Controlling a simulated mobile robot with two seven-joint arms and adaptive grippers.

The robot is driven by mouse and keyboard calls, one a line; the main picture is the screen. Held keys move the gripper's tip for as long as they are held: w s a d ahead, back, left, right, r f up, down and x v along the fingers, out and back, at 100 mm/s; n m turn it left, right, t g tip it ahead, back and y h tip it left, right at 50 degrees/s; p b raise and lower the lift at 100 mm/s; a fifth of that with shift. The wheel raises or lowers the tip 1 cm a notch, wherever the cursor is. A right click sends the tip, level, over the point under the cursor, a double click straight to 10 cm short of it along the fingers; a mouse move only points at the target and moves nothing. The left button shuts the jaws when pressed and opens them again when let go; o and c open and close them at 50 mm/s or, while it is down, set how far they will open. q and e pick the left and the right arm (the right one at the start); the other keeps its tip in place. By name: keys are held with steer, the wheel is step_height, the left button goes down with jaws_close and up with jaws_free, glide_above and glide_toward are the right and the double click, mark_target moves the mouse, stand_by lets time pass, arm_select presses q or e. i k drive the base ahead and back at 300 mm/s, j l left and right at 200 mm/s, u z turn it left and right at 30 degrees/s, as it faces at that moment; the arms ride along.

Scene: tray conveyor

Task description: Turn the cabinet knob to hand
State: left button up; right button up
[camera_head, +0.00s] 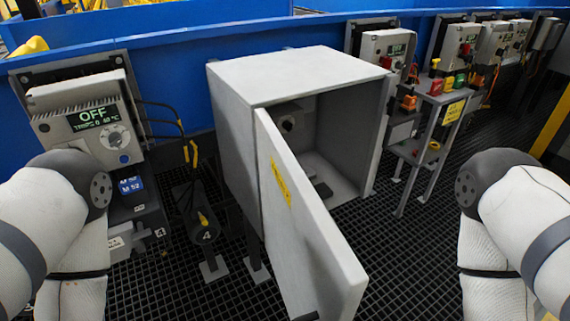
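A grey cabinet (292,72) stands in the middle, in front of a blue wall. Its door (300,220) with a yellow label is swung open toward me. Inside, on the back wall, is a small grey box with a dark round knob (287,125); its pointer is too small to read. The door hides part of the interior. My left and right arms show at the two sides, bent downward, and their grippers are out of view.
Dark grated floor (400,265) is clear between door and right arm.

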mark_target(287, 126)
steer(key=k+l, duration=0.1)
steer(key=l, duration=0.3)
steer(key=k+l+u, duration=0.1)
steer(key=l, duration=0.25)
steer(key=k+l, duration=0.15)
steer(key=l, duration=0.25)
steer(key=i+l+u, duration=0.1)
steer(key=l, duration=0.55)
steer(key=l+u, duration=0.1)
steer(key=l, duration=0.55)
steer(key=i+l+u, duration=0.1)
steer(key=i, duration=0.35)
steer(key=i+l, duration=0.4)
steer(key=i+l+u, duration=0.15)
steer(key=i, duration=0.25)
steer(key=l, duration=0.1)
